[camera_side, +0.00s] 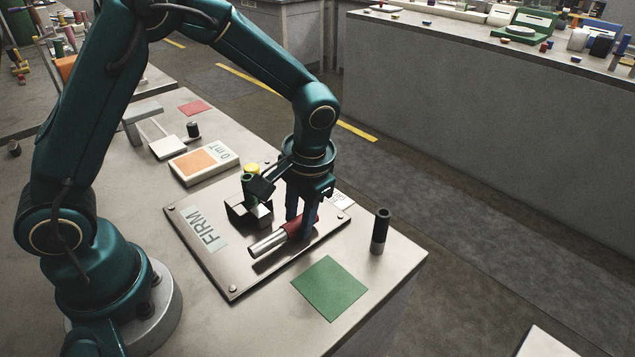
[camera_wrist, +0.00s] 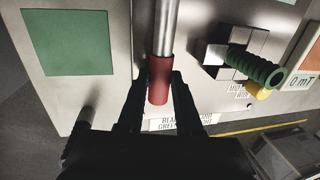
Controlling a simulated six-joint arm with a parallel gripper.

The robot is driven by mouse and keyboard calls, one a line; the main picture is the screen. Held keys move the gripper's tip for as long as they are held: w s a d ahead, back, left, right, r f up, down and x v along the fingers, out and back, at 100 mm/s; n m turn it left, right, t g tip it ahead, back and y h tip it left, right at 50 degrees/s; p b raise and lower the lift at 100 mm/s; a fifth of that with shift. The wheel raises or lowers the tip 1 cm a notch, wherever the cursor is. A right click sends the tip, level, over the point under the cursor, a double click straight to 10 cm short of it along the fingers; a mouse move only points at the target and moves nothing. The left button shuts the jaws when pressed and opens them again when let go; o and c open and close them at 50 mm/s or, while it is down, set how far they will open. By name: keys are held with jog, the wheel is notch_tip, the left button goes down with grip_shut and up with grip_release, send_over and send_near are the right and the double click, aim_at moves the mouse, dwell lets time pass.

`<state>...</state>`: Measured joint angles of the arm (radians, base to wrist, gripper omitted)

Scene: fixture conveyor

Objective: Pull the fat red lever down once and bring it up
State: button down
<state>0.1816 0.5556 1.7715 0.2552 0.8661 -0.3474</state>
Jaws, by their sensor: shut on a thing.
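The fat red lever has a red grip (camera_side: 292,229) on a thick silver shaft (camera_side: 266,243). It lies low over the metal plate marked FIRM (camera_side: 225,270), with the shaft end towards the plate's front left. My gripper (camera_side: 300,218) comes down from above and is shut on the red grip. In the wrist view the grip (camera_wrist: 159,72) sits between the two dark fingers of my gripper (camera_wrist: 157,88), with the silver shaft (camera_wrist: 165,25) running up out of the picture. The fingers hide part of the grip in the side view.
Close beside the lever stands a block with a green ridged handle (camera_wrist: 257,67) and a yellow part (camera_side: 251,168). A green square (camera_side: 330,287) lies in front, and a dark upright post (camera_side: 380,232) stands near the table's right edge. An orange-faced meter (camera_side: 204,161) lies behind.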

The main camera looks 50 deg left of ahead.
aim_at(298, 217)
jog(key=shift+r, duration=0.25)
dwell(0.4)
jog(key=r+t, duration=0.1)
jog(key=t, duration=0.1)
jog(key=s+r+t, duration=0.1)
jog(key=t, duration=0.1)
jog(key=shift+s+r, duration=0.1)
jog(key=shift+r, duration=0.3)
jog(key=shift+s+d+r+t, duration=0.1)
jog(key=shift+s+r+t, duration=0.55)
jog(key=shift+t, duration=0.45)
jog(key=shift+s+r+n+t, duration=0.35)
jog(key=shift+r+t, duration=0.2)
jog(key=shift+t, duration=0.25)
jog(key=shift+s, duration=0.1)
jog(key=c, duration=0.6)
grip_release()
jog(key=shift+r, duration=0.1)
